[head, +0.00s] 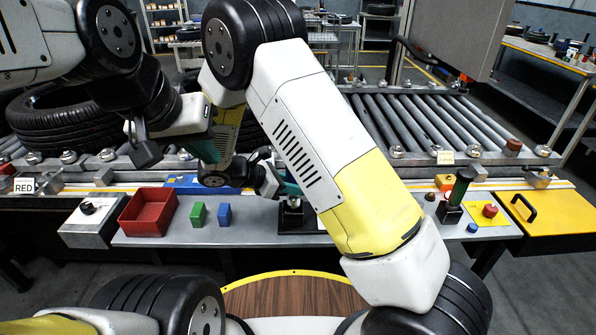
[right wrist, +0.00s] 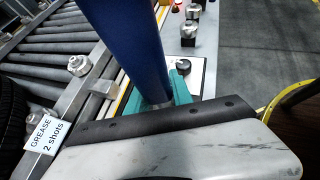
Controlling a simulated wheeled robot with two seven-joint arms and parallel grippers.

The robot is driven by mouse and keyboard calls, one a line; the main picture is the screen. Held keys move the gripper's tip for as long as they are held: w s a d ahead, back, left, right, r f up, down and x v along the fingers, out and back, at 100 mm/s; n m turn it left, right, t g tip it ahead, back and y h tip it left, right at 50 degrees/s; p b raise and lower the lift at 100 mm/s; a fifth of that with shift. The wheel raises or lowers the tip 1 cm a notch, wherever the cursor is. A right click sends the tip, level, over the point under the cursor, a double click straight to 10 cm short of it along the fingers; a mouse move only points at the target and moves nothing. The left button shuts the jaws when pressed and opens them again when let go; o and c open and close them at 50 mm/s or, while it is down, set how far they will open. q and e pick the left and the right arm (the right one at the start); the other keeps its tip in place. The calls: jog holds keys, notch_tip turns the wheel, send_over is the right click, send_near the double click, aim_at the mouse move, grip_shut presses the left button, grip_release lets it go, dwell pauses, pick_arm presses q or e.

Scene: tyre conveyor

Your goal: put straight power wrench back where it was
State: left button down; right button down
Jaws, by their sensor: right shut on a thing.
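The straight power wrench (right wrist: 128,40) shows in the right wrist view as a thick dark blue cylinder between teal finger pads. My right gripper (right wrist: 165,92) is shut on it. In the head view my right gripper (head: 286,186) is over the middle of the bench, partly hidden by my right arm, and the wrench cannot be made out there. A black holder base (head: 297,222) with a metal post stands just under that gripper. Whether the wrench touches it cannot be told. My left gripper (head: 207,149) is left of it, above the bench's back edge, with its finger opening unclear.
A red bin (head: 148,212), a green block (head: 198,214) and a blue block (head: 224,215) stand on the left bench. A green-handled tool (head: 460,187) stands upright at right beside a yellow panel (head: 540,211). The roller conveyor (head: 415,118) and tyres (head: 65,118) are behind.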

jog(key=shift+f, duration=0.3)
jog(key=c, duration=1.1)
grip_release()
